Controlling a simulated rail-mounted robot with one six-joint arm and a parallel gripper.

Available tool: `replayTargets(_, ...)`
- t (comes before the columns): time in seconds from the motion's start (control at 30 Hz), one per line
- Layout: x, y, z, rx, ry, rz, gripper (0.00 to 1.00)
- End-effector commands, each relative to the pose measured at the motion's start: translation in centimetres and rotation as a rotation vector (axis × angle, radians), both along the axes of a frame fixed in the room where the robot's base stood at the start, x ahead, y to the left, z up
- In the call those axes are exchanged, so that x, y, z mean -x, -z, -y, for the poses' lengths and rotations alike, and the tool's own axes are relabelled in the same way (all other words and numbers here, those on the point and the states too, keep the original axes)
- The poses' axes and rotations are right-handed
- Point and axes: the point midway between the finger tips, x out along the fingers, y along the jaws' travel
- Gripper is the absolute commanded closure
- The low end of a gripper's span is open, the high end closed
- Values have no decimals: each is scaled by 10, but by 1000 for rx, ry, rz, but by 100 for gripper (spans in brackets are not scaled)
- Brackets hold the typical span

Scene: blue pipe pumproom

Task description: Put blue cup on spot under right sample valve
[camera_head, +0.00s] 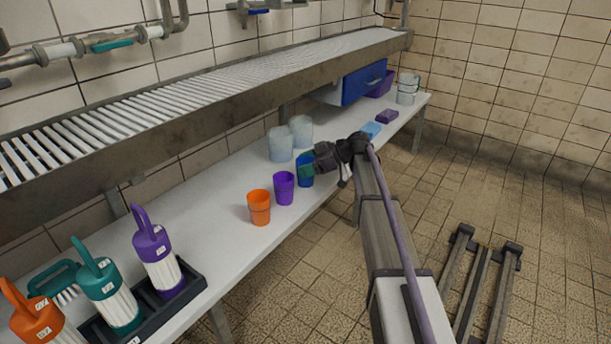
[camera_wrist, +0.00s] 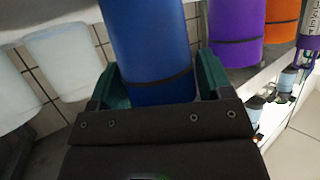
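The blue cup (camera_head: 306,178) stands on the white lower bench, to the right of the purple cup. It fills the middle of the wrist view (camera_wrist: 150,45). My gripper (camera_head: 307,168) is at the cup, with a green finger on either side of it in the wrist view (camera_wrist: 160,85). The fingers are close to the cup walls; I cannot tell whether they press on it. A valve with a blue handle (camera_head: 258,11) is on the wall at the top middle, and one with a teal handle (camera_head: 112,45) is at the upper left. No marked spot is discernible.
A purple cup (camera_head: 284,188) and an orange cup (camera_head: 259,208) stand left of the blue cup. Pale translucent containers (camera_head: 281,145) stand behind. A slatted metal shelf (camera_head: 200,85) overhangs the bench. Coloured brushes (camera_head: 158,255) stand in a black rack at the lower left.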

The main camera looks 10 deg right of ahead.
Motion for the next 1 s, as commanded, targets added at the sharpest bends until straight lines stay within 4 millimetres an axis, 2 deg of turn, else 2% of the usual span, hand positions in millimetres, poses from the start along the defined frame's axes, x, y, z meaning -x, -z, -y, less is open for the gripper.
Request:
replayTargets(0.07,0,0,0,0,0,0,35)
replayTargets(0.43,0,0,0,0,0,0,70)
replayTargets(0.67,0,-5,0,0,0,0,70)
replayTargets(0.77,0,-20,0,0,0,0,70)
replayTargets(1.0,0,-80,0,0,0,0,70)
